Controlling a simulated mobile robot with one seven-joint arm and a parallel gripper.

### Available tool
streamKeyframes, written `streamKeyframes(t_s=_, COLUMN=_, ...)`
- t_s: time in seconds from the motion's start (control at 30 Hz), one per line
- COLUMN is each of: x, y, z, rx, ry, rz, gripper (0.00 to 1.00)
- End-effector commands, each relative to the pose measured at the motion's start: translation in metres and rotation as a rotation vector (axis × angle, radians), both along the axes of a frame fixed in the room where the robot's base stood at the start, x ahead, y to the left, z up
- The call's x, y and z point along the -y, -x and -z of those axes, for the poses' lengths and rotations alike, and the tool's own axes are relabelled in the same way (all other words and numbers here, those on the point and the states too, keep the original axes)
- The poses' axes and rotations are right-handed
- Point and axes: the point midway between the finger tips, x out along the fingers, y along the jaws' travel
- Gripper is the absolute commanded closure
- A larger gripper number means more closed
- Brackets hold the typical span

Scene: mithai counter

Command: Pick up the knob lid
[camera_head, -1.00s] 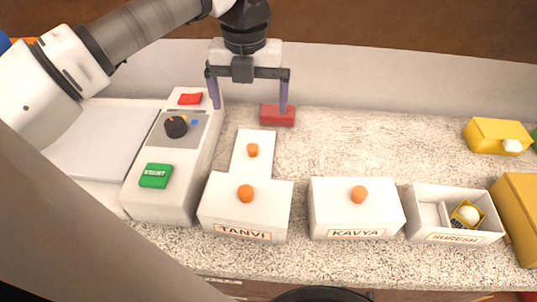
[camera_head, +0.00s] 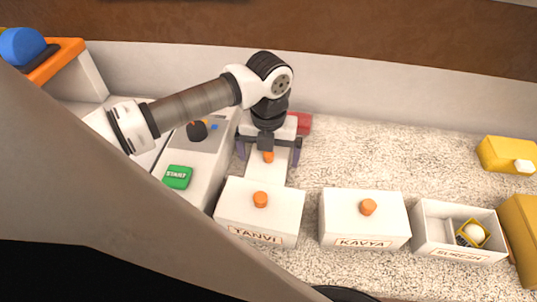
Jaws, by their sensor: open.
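The knob lid (camera_head: 264,173) is a flat white panel with an orange knob (camera_head: 268,157). It lies on the counter behind the closed white box labelled TANVI (camera_head: 262,220). My gripper (camera_head: 269,156) is over the lid's far part, its two fingers apart, one on each side of the lid and knob. The gripper is open and holds nothing; its body hides the lid's far end. Finger height above the counter is hard to tell. The white box labelled SURESH (camera_head: 430,231) stands open at the right, with a yellow piece and a pale ball (camera_head: 474,233) inside.
A closed white box labelled KAVYA (camera_head: 362,228) also has an orange knob. A control unit with a green START button (camera_head: 177,177) stands close left of the lid. A red block (camera_head: 304,123) lies behind the gripper. Yellow boxes (camera_head: 508,155) are at the right. The counter's middle is clear.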

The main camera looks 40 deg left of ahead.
Motion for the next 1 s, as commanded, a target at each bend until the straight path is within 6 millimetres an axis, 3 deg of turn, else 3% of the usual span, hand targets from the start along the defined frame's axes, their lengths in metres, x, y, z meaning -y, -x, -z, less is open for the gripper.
streamKeyframes(t_s=0.2, x=0.000, y=0.000, z=0.002, rx=0.000, ry=0.000, rz=0.000, gripper=0.00)
streamKeyframes(t_s=0.53, x=0.000, y=0.000, z=0.001, rx=0.000, ry=0.000, rz=0.000, gripper=0.41)
streamKeyframes(t_s=0.83, x=0.000, y=0.000, z=-0.005, rx=0.001, ry=0.000, rz=0.000, gripper=0.41)
streamKeyframes(t_s=1.0, x=0.000, y=0.000, z=-0.035, rx=0.001, ry=-0.002, rz=0.000, gripper=0.41)
